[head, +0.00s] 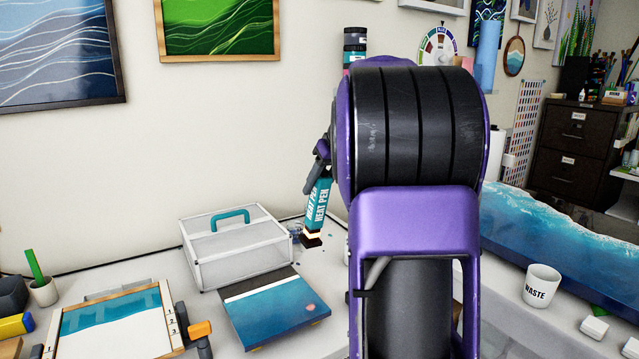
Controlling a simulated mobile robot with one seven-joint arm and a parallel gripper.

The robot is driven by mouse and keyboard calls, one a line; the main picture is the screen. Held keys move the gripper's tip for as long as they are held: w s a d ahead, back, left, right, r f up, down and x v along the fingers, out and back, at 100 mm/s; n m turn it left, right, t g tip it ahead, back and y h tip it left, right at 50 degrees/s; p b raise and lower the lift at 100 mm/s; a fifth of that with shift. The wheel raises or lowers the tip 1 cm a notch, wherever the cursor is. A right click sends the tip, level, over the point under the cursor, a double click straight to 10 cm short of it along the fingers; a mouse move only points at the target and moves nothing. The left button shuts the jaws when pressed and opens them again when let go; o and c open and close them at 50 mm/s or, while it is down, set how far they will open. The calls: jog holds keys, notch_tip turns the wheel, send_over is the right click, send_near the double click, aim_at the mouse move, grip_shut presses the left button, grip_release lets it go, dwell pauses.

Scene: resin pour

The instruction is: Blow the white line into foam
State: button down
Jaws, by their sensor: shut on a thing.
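A teal heat pen (318,205) labelled "HEAT PEN" hangs tilted in my gripper (322,158), its dark tip pointing down. My gripper shows only partly at the left edge of my large purple and black arm and is shut on the pen. The pen's tip is at the back right of a blue resin panel (275,318), and appears above the table. The panel has a white line (262,288) across its upper part, with a dark strip beyond it. A small pinkish spot shows near the panel's right side. My arm hides the middle of the table.
A clear lidded box (235,258) with a teal handle stands behind the panel. A framed tray (110,325) with numbered marks lies left. A white WASTE cup (541,286) and a large blue wave panel (560,235) are right. A small jar stands behind the pen.

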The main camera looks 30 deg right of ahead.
aim_at(314, 204)
jog(key=shift+w+a+f+b, duration=0.1)
jog(key=shift+w+f+b, duration=0.05)
jog(key=shift+f+b, duration=0.6)
jog(key=shift+w+a+f+b, duration=0.15)
jog(key=shift+f+b, duration=0.25)
jog(key=shift+f, duration=0.55)
jog(key=shift+w+a+f+b, duration=0.1)
jog(key=shift+w+f+b, duration=0.05)
jog(key=shift+f+b, duration=0.6)
jog(key=shift+a+b, duration=1.05)
jog(key=shift+a, duration=9.75)
notch_tip(314, 204, up, 8)
jog(key=s+p, duration=0.1)
jog(key=p, duration=0.5)
jog(key=shift+s+d+r, duration=0.2)
jog(key=shift+d, duration=0.2)
